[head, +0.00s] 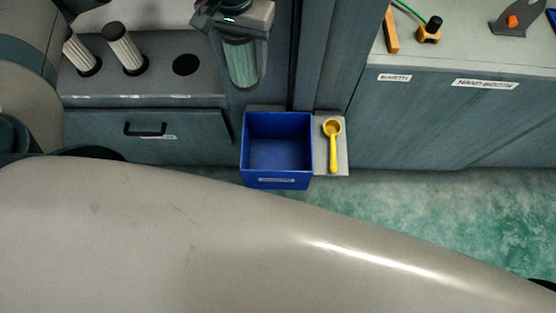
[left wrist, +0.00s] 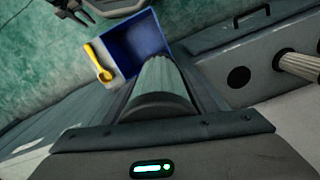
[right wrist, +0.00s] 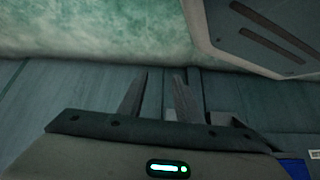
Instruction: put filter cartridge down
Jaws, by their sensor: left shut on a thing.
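My left gripper (head: 240,36) is shut on a grey-green, ribbed filter cartridge (head: 243,65), which hangs below it in front of the dark cabinet, up and left of the blue bin in the head view. In the left wrist view the cartridge (left wrist: 163,76) extends away from the gripper, with a dark ring at its near end; its far end overlaps the bin's edge in the picture. Two pale pleated cartridges (head: 124,48) stand in a grey rack, beside an empty dark hole (head: 186,65). My right gripper (right wrist: 158,98) shows two spread fingers with nothing between them.
The empty blue bin (head: 245,150) stands by the cabinets; a yellow scoop (head: 333,146) lies on a small grey shelf (head: 342,164) at its right. A labelled worktop (head: 450,55) is at right. Green floor is clear there. My arm fills the foreground.

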